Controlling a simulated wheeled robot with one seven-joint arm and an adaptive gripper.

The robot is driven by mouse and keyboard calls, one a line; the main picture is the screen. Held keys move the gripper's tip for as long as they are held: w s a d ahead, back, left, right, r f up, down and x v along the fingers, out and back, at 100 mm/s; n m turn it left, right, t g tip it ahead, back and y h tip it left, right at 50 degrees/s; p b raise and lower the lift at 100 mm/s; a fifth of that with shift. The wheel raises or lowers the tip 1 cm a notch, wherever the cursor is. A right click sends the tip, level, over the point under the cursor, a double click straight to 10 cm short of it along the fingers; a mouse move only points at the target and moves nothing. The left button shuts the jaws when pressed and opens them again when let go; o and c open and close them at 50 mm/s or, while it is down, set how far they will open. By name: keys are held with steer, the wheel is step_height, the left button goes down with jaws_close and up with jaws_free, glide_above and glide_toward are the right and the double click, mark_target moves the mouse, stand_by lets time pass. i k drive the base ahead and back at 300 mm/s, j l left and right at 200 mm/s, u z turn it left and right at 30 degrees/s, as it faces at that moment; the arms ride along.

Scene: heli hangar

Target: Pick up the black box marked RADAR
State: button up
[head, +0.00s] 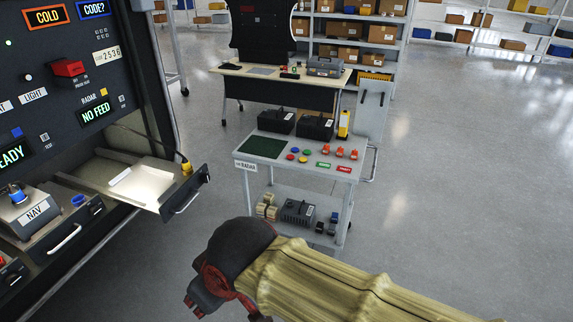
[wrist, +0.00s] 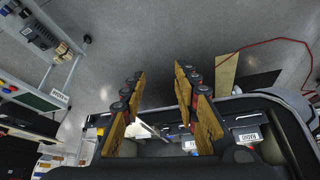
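Two black boxes with handles, a left one (head: 275,121) and a right one (head: 315,128), stand side by side at the back of the grey cart's top (head: 285,146). The cart's front plate (head: 246,166) reads RADAR. My gripper (head: 201,292) is in front of the cart, apart from it. In the wrist view my gripper (wrist: 158,85) has its fingers spread, with nothing between them. A dark item with a white label (wrist: 249,137) shows beyond the right finger; its text is unclear.
At left, a control panel (head: 60,75) shows NO FEED under RADAR, above an open drawer (head: 180,197). A NAV unit (head: 38,212) sits lower left. A desk (head: 285,75) and shelves stand behind the cart. The floor (head: 440,180) at right is clear.

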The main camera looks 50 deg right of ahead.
mark_target(279, 121)
steer(key=z, duration=1.3)
steer(key=i+l+z, duration=0.1)
steer(key=i+l, duration=0.9)
steer(key=i, duration=0.2)
steer(key=z, duration=0.05)
